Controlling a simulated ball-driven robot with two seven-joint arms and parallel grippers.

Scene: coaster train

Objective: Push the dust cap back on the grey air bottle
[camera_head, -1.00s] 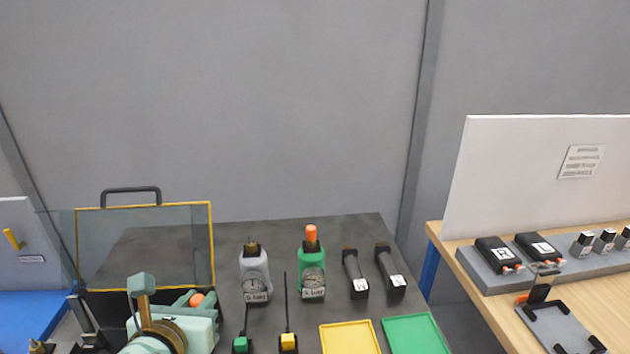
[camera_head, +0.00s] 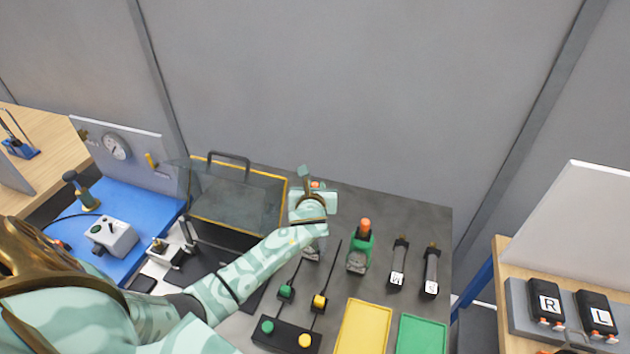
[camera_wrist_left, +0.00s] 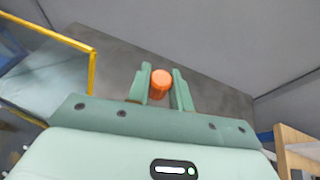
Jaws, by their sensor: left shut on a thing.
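My left gripper (camera_head: 315,192) is shut on the orange dust cap (camera_wrist_left: 160,84). In the left wrist view the cap sits between the two pale green fingers; a little orange also shows at the gripper in the head view. The gripper is over the place of the grey air bottle (camera_head: 311,254), and only the bottle's lower part shows below my wrist. The bottle's neck is hidden, so I cannot tell whether the cap touches it. My right gripper is not in view.
A green bottle (camera_head: 359,254) with its own orange cap stands right of the grey one. A yellow-edged clear case (camera_head: 238,203) stands close on the left. Yellow (camera_head: 363,328) and green (camera_head: 422,336) trays lie at front right.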

